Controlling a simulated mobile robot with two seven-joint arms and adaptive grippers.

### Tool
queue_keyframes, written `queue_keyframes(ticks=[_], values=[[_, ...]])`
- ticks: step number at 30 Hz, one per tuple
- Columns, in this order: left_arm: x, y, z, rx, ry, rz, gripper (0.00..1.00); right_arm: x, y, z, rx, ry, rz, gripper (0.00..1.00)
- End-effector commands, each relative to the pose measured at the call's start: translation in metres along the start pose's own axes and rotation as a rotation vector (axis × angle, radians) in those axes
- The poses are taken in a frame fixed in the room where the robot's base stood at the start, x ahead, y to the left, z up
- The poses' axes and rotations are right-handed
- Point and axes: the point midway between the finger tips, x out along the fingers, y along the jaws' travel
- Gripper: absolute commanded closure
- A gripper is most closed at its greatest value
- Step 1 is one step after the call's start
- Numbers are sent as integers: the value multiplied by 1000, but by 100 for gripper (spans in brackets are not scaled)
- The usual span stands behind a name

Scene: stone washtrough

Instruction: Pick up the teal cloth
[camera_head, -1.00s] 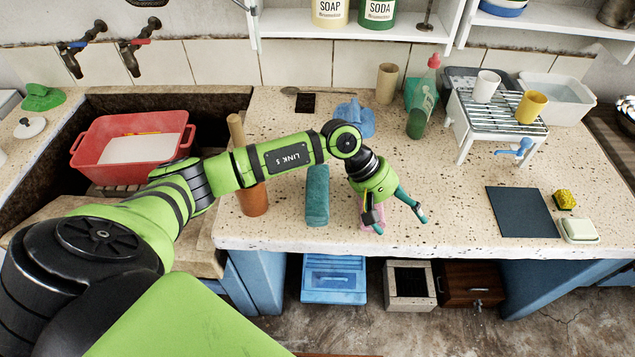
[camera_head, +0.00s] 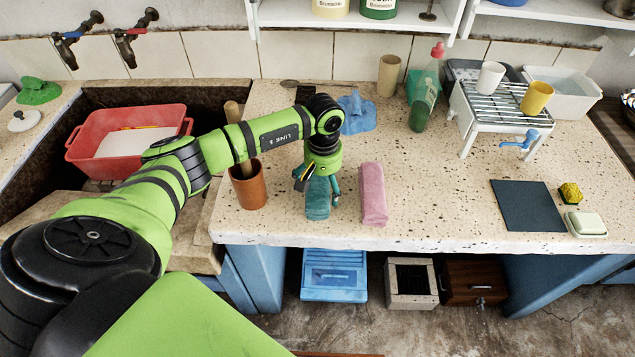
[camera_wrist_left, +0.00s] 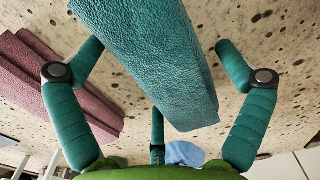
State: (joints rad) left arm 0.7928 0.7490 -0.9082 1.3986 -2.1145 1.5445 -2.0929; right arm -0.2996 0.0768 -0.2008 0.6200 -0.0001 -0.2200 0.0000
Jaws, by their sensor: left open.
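The teal cloth (camera_head: 318,208) is a folded, textured strip lying on the speckled stone counter near its front edge. My left gripper (camera_head: 318,186) is over it with its fingers apart and hides its far part in the head view. In the left wrist view the teal cloth (camera_wrist_left: 155,60) lies between the spread teal fingers, with a finger on each side. I cannot tell whether any finger touches it. My right gripper is in neither view.
A pink folded cloth (camera_head: 373,195) lies just right of the teal one. A brown cylindrical holder (camera_head: 250,188) stands to the left. A blue cloth (camera_head: 356,113) lies behind, near a green bottle (camera_head: 424,95).

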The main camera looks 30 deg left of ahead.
Motion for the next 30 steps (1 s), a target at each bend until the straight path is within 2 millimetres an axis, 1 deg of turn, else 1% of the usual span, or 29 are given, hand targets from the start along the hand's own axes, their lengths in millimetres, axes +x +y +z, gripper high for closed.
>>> queue_keyframes(ticks=[5, 6, 8, 9, 10, 23, 26, 30], values=[[0, 0, 0, 0, 1, 1, 0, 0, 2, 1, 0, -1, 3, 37], [0, 0, 0, 0, 1, 1, 4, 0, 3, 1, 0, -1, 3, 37], [0, 0, 0, 0, 1, 1, 28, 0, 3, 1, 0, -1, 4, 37], [0, 0, 0, 0, 1, 1, 44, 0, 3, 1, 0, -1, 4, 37], [0, 0, 0, 0, 1, 1, 56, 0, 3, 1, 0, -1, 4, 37], [-1, 0, 0, 0, 0, 0, 57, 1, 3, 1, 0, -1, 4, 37], [-7, 0, -1, 1, 2, 0, 57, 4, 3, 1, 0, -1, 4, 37], [-25, 0, -2, 0, 6, 3, 57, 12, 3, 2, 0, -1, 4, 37]])
